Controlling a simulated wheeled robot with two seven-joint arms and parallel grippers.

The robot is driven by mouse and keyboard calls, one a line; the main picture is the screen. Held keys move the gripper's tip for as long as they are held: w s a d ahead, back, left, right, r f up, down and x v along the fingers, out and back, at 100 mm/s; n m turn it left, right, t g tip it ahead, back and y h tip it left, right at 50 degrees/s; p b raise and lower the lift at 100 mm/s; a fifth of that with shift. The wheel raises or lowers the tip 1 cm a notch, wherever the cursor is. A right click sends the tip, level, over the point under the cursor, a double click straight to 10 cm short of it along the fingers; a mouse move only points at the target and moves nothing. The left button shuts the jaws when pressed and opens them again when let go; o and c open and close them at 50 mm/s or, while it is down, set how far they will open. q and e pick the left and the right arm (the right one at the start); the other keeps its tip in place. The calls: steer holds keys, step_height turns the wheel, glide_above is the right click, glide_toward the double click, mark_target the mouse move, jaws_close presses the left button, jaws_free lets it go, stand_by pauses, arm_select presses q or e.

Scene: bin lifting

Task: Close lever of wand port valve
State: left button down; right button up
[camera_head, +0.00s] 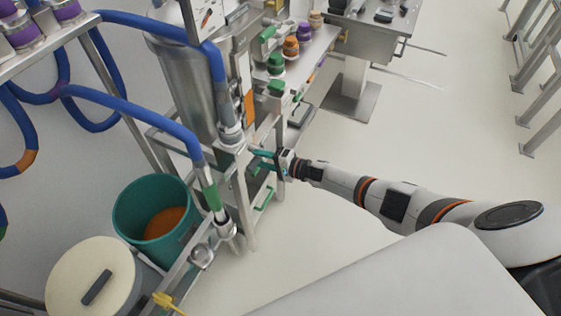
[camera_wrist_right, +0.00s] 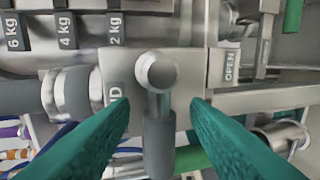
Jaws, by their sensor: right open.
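The valve lever (camera_wrist_right: 158,145) shows in the right wrist view as a steel knob and stem with a grey grip. It points down in the picture. A label reading OPEN (camera_wrist_right: 230,67) lies to its right, and a partly hidden label ending in D (camera_wrist_right: 115,93) lies to its left. My right gripper (camera_head: 263,160) reaches the steel frame from the right in the head view. Its teal fingers (camera_wrist_right: 161,103) are open, one on each side of the lever, with a visible gap on both sides. My left gripper is not in view.
A steel vessel (camera_head: 188,85) stands behind the gripper. Blue hoses (camera_head: 130,100) run at the left. A teal bucket (camera_head: 127,215) and a cream-lidded bin (camera_head: 70,275) stand lower left. A shelf with coloured caps (camera_head: 276,62) is above.

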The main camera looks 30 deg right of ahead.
steer(key=v, duration=1)
steer(key=s+f+n+g+h+b, duration=0.1)
steer(key=s+f+n+h, duration=0.15)
steer(key=s+f, duration=0.45)
steer(key=s+d+f+n+g+h+b, duration=0.1)
steer(key=s+f+h+b, duration=0.2)
steer(key=f, duration=0.8)
steer(key=s+f+n+g+h, duration=0.25)
steer(key=s+f, duration=0.35)
steer(key=f, duration=0.3)
steer(key=s+a+f+n+g+b, duration=0.1)
steer(key=s+f, duration=0.3)
steer(key=s, duration=0.5)
steer(key=s+a+f+n+g+h, duration=0.1)
steer(key=s+a+f+n+g, duration=0.1)
steer(key=s, duration=0.8)
steer(key=s+a+f+n+g+b, duration=0.1)
steer(key=s+a+f+n+g, duration=0.1)
steer(key=s+f+n+g, duration=0.2)
steer(key=s+f, duration=0.3)
steer(key=s, duration=0.3)
steer(key=shift+s+h+b, duration=0.25)
steer(key=shift+h+b, duration=0.1)
steer(key=shift+h, duration=0.05)
steer(key=shift+a+f, duration=0.1)
steer(key=shift+a, duration=0.05)
